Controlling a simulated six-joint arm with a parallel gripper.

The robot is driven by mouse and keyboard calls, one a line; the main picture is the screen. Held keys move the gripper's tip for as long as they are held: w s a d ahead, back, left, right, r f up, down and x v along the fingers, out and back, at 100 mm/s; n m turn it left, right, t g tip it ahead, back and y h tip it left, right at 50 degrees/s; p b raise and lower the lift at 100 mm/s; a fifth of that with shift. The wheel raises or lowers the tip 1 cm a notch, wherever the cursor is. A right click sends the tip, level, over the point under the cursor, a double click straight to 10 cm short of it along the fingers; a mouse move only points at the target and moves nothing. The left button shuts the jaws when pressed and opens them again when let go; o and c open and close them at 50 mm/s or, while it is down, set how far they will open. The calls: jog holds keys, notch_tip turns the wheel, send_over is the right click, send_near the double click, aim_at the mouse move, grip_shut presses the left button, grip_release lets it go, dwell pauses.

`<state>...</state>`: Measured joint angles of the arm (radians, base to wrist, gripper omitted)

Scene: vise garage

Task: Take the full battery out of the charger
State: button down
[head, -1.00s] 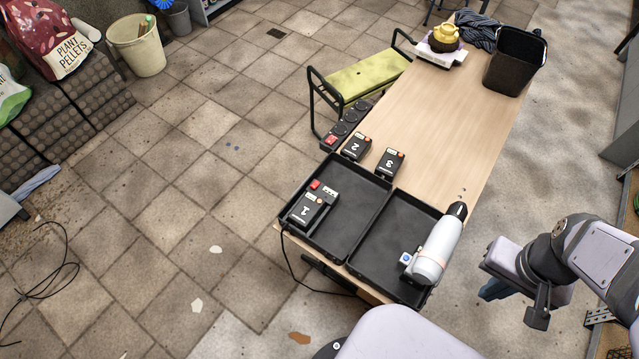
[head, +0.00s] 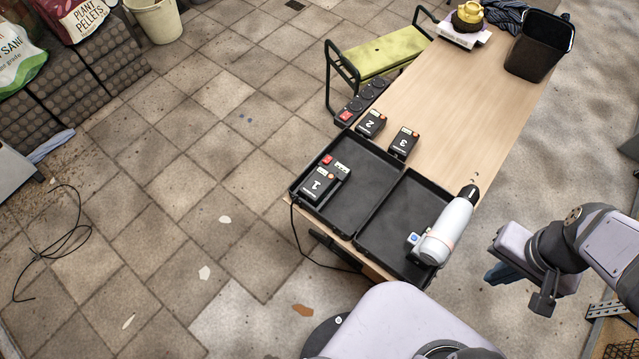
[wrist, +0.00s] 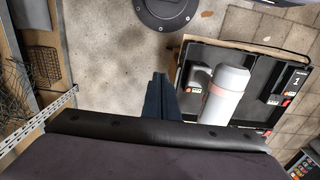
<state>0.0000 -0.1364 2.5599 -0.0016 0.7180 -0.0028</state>
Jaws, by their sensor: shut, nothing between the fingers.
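A black battery marked 1 (head: 317,186) sits at the dark charger (head: 343,168) in the left half of the black tray (head: 376,158). The charger has a red part, and a cable runs off the tray's near side. Batteries marked 2 (head: 371,123) and 3 (head: 403,142) stand on the table beyond the tray. The head view is too small to read which battery is full. In the wrist view battery 1 (wrist: 294,80) shows at the right. My gripper (head: 496,275) is shut and empty, off the table's right side, well apart from the batteries. Its dark fingers (wrist: 160,98) show in the wrist view.
A white cylindrical tool (head: 449,232) lies in the right half of the tray, between my gripper and the charger. A black strip with round sockets (head: 362,102) lies at the table's left edge. A black bin (head: 540,45) stands far back. The table's middle is clear.

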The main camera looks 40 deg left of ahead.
jog(key=c, duration=2.5)
grip_release()
jog(key=o, duration=1.7)
